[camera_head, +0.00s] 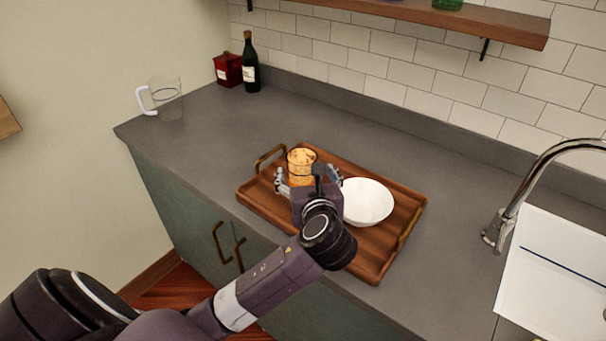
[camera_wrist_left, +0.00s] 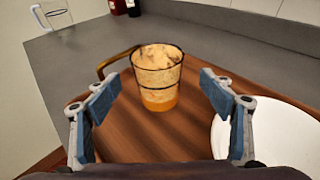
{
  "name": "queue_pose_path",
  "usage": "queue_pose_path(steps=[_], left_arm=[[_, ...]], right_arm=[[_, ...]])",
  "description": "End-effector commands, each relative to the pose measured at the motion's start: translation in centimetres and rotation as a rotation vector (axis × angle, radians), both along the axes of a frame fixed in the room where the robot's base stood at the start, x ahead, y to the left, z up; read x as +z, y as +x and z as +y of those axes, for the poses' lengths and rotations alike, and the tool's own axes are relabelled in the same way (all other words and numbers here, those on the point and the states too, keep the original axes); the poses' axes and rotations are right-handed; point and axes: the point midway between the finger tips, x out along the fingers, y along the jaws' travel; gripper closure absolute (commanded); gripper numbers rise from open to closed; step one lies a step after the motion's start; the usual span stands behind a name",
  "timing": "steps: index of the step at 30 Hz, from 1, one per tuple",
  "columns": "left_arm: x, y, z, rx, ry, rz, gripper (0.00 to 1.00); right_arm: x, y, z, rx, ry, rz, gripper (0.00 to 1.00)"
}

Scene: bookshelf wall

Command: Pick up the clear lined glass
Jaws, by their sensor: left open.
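A clear glass (camera_head: 302,163) with dark lines around it and amber contents stands upright on the wooden tray (camera_head: 262,209). In the left wrist view the glass (camera_wrist_left: 158,78) is near the middle, just beyond my fingertips. My left gripper (camera_head: 308,178) is open, with its fingers spread to the left and right of the near side of the glass. In the left wrist view a gap shows between the glass and both fingers of the gripper (camera_wrist_left: 160,95). Nothing is between the fingers. My right gripper is not in view.
A white bowl (camera_head: 368,202) sits on the tray just right of my gripper. A brass tray handle (camera_head: 270,157) is close behind the glass at left. A clear pitcher (camera_head: 168,98), dark bottle (camera_head: 250,65) and red box (camera_head: 228,70) stand farther back. The counter behind the tray is clear.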

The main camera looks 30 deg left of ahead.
Motion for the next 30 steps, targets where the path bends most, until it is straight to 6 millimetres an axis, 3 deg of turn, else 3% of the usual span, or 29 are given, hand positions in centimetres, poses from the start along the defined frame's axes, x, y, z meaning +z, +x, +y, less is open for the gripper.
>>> queue_pose_path(steps=[6, 12, 19, 30], left_arm=[[-0.5, 2.1, 2.5, 0.003, 0.001, 0.001, 0.25], [-1.2, 3.4, 3.5, 0.001, -0.001, 0.0, 0.25], [-1.2, 3.5, 3.6, 0.001, -0.002, 0.0, 0.26], [-1.2, 3.4, 3.6, 0.001, -0.002, 0.0, 0.67]], right_arm=[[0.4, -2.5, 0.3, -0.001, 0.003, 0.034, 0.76], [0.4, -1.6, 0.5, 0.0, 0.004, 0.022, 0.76], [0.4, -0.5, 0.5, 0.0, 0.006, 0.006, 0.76], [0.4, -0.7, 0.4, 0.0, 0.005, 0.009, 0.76]])
